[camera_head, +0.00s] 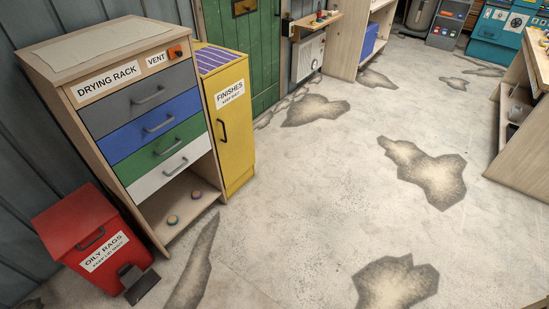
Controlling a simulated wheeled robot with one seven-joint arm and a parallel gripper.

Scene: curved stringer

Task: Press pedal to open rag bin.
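The red rag bin (86,238) stands on the floor at the lower left, with a white label reading "OILY RAGS". Its red lid (70,215) looks shut, and a dark handle shows on its upper front. A dark pedal (143,288) sticks out at the bin's lower front, close to the floor. Nothing is touching the pedal. My gripper is not in view.
A wooden drying rack (130,105) with coloured drawers stands right beside the bin, and a yellow finishes cabinet (232,115) is to its right. A workbench (522,125) is at the right edge. The stained concrete floor (300,200) in the middle is clear.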

